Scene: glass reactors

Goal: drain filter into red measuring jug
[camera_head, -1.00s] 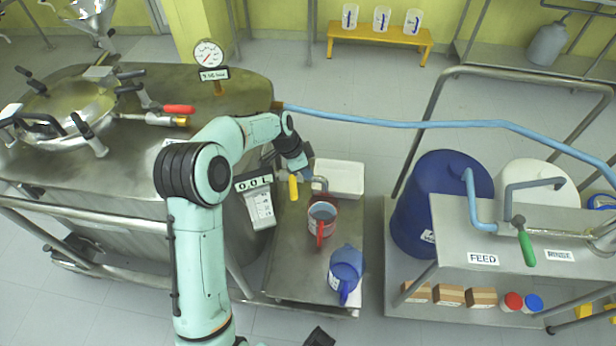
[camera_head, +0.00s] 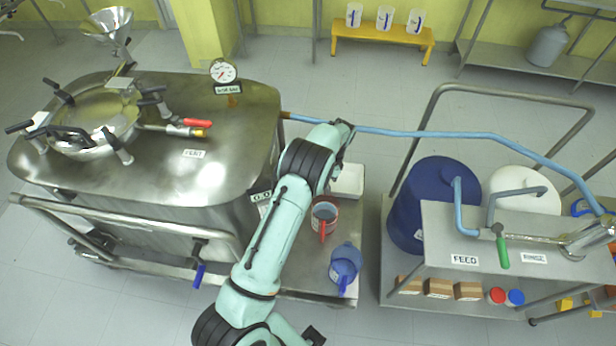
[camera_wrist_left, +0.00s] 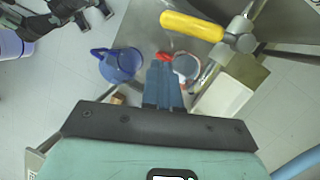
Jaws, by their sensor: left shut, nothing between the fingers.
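The red measuring jug (camera_head: 324,216) stands upright under the filter's outlet side; in the left wrist view its rim and red handle (camera_wrist_left: 164,57) show just beyond my fingers. The yellow valve handle (camera_wrist_left: 192,25) shows in the left wrist view, beside a metal outlet pipe (camera_wrist_left: 238,35). My left gripper (camera_wrist_left: 163,68) is shut and empty, apart from the handle. In the head view my arm hides the gripper and the valve. The steel filter vessel (camera_head: 150,171) stands at left. A dark part at the bottom edge may be my right gripper; its fingers are unclear.
A blue jug (camera_head: 345,262) stands beside the red one on the low steel shelf (camera_head: 301,260). A blue hose (camera_head: 430,134) runs from the vessel to the right-hand cart (camera_head: 540,220). A blue drum (camera_head: 418,212) stands there.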

